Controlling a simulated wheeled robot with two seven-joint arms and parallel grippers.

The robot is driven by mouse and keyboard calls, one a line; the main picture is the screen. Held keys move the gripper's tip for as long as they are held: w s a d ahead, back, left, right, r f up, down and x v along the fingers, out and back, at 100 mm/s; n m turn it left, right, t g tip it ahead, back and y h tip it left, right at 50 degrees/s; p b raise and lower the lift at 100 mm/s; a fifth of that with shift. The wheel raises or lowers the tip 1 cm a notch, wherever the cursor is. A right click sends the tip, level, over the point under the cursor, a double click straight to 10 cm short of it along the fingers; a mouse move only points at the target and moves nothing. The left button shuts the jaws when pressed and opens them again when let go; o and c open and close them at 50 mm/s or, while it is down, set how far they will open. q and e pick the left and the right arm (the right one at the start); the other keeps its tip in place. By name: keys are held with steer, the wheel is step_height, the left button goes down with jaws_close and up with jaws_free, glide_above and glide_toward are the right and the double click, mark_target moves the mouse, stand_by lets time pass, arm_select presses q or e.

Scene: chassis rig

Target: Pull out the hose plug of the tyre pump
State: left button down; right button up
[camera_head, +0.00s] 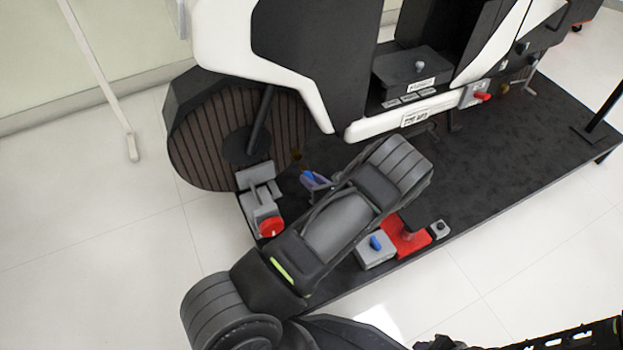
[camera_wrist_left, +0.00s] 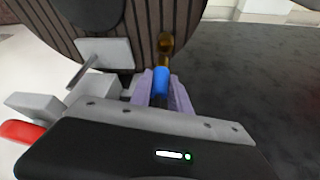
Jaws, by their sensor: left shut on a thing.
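My left gripper (camera_head: 315,182) is shut on a small blue plug (camera_head: 308,175), over the black platform near the wheel. In the left wrist view, the pale lavender fingers (camera_wrist_left: 163,92) sit on either side of the blue plug (camera_wrist_left: 161,79). A brass-coloured fitting (camera_wrist_left: 166,47) shows just beyond the plug, and it also shows in the head view (camera_head: 297,156). I cannot tell whether plug and fitting are still joined. Beyond my arm, a red block (camera_head: 408,238) stands beside a grey box (camera_head: 376,255) with a blue knob; I cannot tell which part is the pump.
A large dark ribbed wheel (camera_head: 220,130) stands behind the gripper. A grey clamp-like fixture (camera_head: 258,196) with a red knob (camera_head: 271,227) is close on the left. The white and black machine body (camera_head: 310,60) rises behind. The black platform (camera_head: 520,150) is mostly bare on the right.

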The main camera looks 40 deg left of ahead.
arm_select(q)
steer(key=shift+d, duration=0.1)
steer(key=d, duration=0.1)
steer(key=s+d, duration=0.2)
steer(key=d, duration=0.1)
steer(key=shift+s+d+f+p, duration=0.1)
steer(key=shift+s+f+p, duration=0.05)
steer(key=shift+f+p, duration=0.2)
